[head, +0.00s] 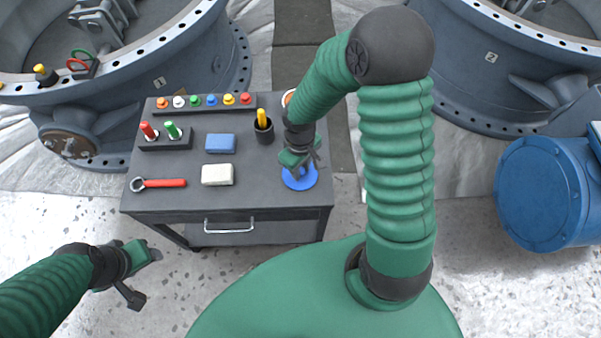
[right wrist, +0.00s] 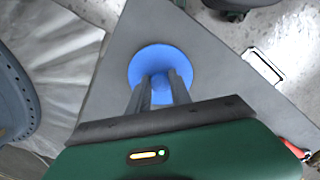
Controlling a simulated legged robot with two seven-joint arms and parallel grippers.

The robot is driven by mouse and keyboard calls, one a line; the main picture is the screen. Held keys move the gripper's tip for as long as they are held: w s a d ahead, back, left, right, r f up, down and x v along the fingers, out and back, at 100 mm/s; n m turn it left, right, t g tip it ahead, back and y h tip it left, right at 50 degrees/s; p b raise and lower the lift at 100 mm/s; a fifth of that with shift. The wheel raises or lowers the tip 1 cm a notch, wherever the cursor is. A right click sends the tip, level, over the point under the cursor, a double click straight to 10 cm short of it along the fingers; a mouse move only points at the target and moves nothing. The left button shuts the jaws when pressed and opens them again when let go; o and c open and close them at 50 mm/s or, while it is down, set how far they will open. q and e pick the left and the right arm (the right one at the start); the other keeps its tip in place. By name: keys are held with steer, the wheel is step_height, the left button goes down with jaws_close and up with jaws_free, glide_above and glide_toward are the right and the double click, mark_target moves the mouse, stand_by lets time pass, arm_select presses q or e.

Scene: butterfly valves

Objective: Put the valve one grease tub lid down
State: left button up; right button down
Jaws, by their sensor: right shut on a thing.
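A round blue lid (head: 300,178) lies at the right front of the dark cart top. It also shows in the right wrist view (right wrist: 150,62), with a raised blue knob at its middle. My right gripper (head: 300,165) is over the lid, its fingers pointing down. In the right wrist view my right gripper (right wrist: 160,85) is shut on the knob of the lid. The lid looks flat on or very close to the cart; I cannot tell which. My left gripper (head: 143,272) is open and empty, low in front of the cart's left side. An orange-rimmed round thing (head: 288,97) is mostly hidden behind my right arm.
The cart top (head: 265,195) holds a red wrench (head: 160,183), a white block (head: 217,174), a blue block (head: 220,143), red and green tools in a holder (head: 165,142), a black cup (head: 264,130) and a row of coloured knobs (head: 203,101). A blue drum (head: 540,195) stands right.

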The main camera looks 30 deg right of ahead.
steer(key=shift+a+f, duration=0.2)
steer(key=shift+a, duration=0.05)
steer(key=shift+f, duration=0.15)
steer(key=c, duration=1.2)
jaws_free()
steer(key=shift+d, duration=0.2)
arm_select(q)
steer(key=shift+f, duration=0.3)
arm_select(e)
steer(key=shift+o, duration=0.2)
arm_select(q)
steer(key=shift+a, duration=0.1)
